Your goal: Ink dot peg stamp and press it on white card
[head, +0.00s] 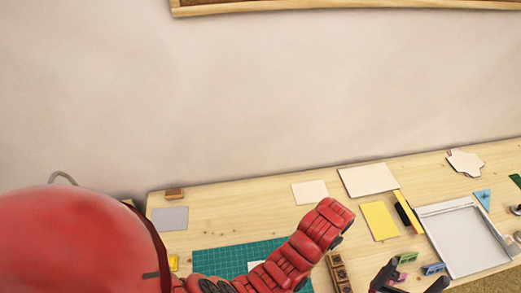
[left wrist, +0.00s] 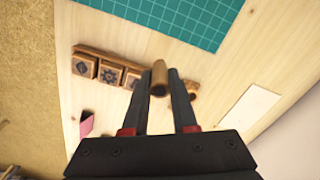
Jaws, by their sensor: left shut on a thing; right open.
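My left gripper (left wrist: 160,85) is shut on the brown wooden peg stamp (left wrist: 159,80) in the left wrist view. The peg stands between its fingertips; its stamping face cannot be made out. In the head view my red left arm hides this gripper. A small white card (head: 256,265) shows on the green cutting mat (head: 225,261), partly covered by my arm. Small inkpads, green (head: 407,257), blue (head: 433,268) and pink (head: 398,277), lie near my right gripper (head: 412,280). It is open and empty at the bottom edge of the head view.
A wooden stamp rack (head: 338,268) stands beside my left wrist; its block stamps (left wrist: 107,72) show in the left wrist view. Pale sheets (head: 310,192) (head: 368,180), a yellow sheet (head: 379,220) and a white tray (head: 465,240) lie on the table. The table's back left is mostly clear.

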